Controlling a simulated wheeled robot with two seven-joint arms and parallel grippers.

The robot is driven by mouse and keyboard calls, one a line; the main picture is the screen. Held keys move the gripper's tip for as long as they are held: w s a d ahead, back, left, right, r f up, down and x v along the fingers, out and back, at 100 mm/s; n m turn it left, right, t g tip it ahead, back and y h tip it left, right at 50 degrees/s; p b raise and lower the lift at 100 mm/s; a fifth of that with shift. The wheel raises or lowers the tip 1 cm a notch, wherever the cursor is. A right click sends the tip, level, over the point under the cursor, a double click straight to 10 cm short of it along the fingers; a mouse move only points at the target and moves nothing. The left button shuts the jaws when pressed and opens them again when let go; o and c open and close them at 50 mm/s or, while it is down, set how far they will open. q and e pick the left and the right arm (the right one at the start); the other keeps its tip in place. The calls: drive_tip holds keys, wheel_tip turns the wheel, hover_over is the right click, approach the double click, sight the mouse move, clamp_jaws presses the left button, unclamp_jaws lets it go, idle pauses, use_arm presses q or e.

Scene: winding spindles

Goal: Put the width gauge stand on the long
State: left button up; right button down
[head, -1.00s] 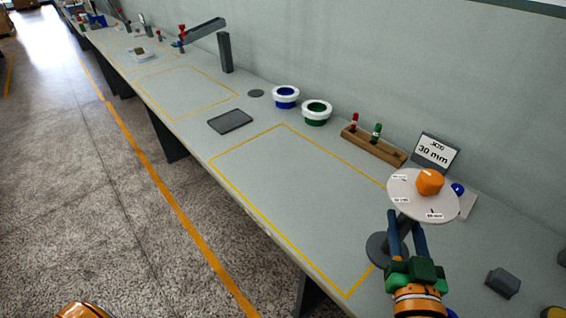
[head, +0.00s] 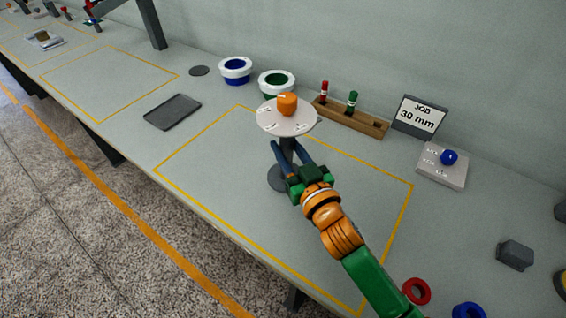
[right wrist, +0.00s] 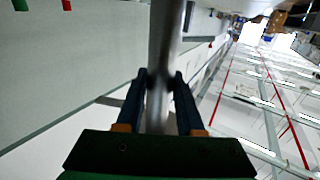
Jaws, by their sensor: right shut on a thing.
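The width gauge stand has a pale round top (head: 270,121) with small labels and an orange piece (head: 287,104) on it, a grey post and a dark round base (head: 279,179). My right gripper (head: 285,147) is shut on the post, below the round top. The post (right wrist: 166,35) runs between the blue fingers in the right wrist view (right wrist: 160,78). The stand looks upright, over a yellow-outlined area (head: 196,138) of the long grey bench (head: 235,205). I cannot tell whether its base touches the bench. My left gripper is out of view.
A 30 mm job sign (head: 419,117) and a grey plate with a blue knob (head: 436,174) stand right. A dark tray (head: 172,111) lies left. The outlined area's right part looks clear.

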sight(285, 150)
drive_tip(key=shift+w+a+f, duration=0.2)
drive_tip(key=shift+w+f, duration=0.75)
drive_tip(key=shift+f, duration=0.25)
drive_tip(key=shift+w+f+b, duration=0.15)
drive_tip(key=shift+f+b, duration=0.4)
drive_tip(key=shift+f, duration=1.1)
drive_tip(key=c, duration=0.5)
unclamp_jaws()
drive_tip(key=shift+f, duration=0.1)
drive_tip(key=shift+c, duration=0.2)
drive_tip(key=shift+r, duration=0.2)
drive_tip(key=v, duration=1.2)
drive_tip(key=shift+f+b, duration=0.15)
drive_tip(key=shift+b, duration=0.25)
